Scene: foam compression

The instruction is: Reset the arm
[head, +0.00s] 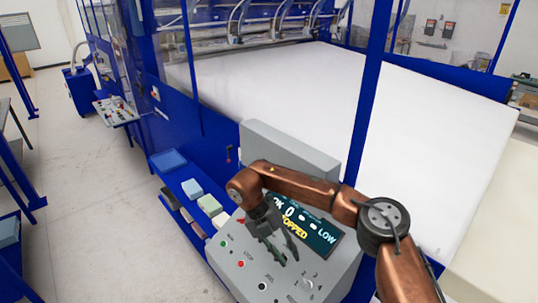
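My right arm, copper-coloured, comes in from the lower right and bends over a grey control panel (315,270). My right gripper (288,250), dark grey, hangs over the panel in front of its display (322,240). The gripper covers part of the screen and buttons. I see nothing held in it, but its fingers are too small and dark to tell open from shut. I cannot tell whether it touches the panel. My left gripper is not in view.
A large white foam sheet (290,85) lies on the blue-framed machine behind the panel. A blue post (371,95) stands close behind my arm. Small blocks (209,205) sit on a blue ledge left of the panel. The grey floor (90,200) at left is open.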

